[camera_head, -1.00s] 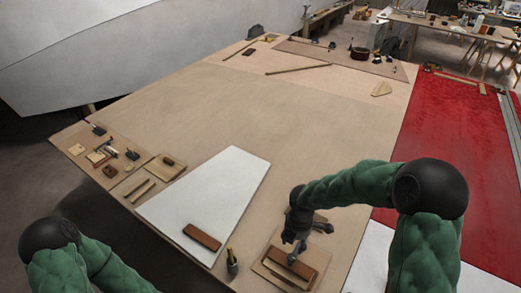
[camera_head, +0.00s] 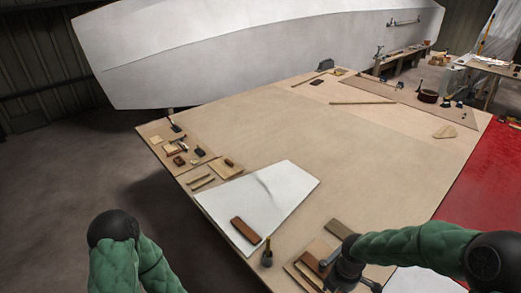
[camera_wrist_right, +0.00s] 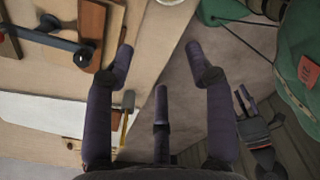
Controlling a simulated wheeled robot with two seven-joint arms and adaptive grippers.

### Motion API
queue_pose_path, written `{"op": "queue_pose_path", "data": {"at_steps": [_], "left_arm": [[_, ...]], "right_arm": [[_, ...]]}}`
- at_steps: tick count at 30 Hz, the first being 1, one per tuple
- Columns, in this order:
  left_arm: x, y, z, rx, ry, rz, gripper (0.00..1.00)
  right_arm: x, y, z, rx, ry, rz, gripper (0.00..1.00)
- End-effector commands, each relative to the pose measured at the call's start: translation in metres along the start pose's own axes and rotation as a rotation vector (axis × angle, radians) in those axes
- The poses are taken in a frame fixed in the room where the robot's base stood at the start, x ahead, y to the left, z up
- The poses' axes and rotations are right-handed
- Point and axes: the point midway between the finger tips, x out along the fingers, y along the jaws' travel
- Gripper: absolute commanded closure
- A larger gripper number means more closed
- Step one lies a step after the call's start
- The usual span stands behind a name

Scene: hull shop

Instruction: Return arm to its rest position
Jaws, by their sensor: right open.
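My right arm comes in from the right in the head view. Its gripper (camera_head: 345,268) is by the front edge of the large table (camera_head: 330,130), beside the wooden board with brown blocks (camera_head: 310,266). The wrist view shows the right gripper (camera_wrist_right: 150,75) with its dark fingers spread and nothing between them. The board's edge and blocks show at upper left in that view.
A white panel (camera_head: 290,185) bears a brown block (camera_head: 245,230). A dark cup with a yellow-handled tool (camera_head: 267,254) stands near the front edge. An olive-brown block (camera_head: 338,229) lies behind my gripper. Small tools lie at left; the table's middle is clear.

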Motion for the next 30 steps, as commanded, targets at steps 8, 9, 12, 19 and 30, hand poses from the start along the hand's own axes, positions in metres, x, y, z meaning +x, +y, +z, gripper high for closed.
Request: {"op": "queue_pose_path", "data": {"at_steps": [8, 9, 12, 19, 30], "left_arm": [[0.010, -0.004, -0.003, 0.000, 0.004, 0.000, 0.60], [0.012, -0.004, -0.002, 0.000, 0.004, 0.000, 0.60], [0.016, -0.006, -0.002, 0.000, 0.002, 0.000, 0.60], [0.032, -0.011, -0.003, 0.000, 0.003, 0.000, 0.60], [0.064, -0.023, -0.004, 0.000, 0.003, 0.000, 0.60]], "right_arm": [[0.039, -0.005, -0.026, 0.175, 0.083, -0.012, 0.46], [0.045, -0.006, -0.031, 0.209, 0.097, -0.014, 0.46], [0.062, -0.010, -0.043, 0.306, 0.135, -0.026, 0.46], [0.119, -0.025, -0.082, 0.652, 0.238, -0.080, 0.46], [0.229, -0.075, -0.135, 1.520, 0.306, -0.223, 0.46]]}}
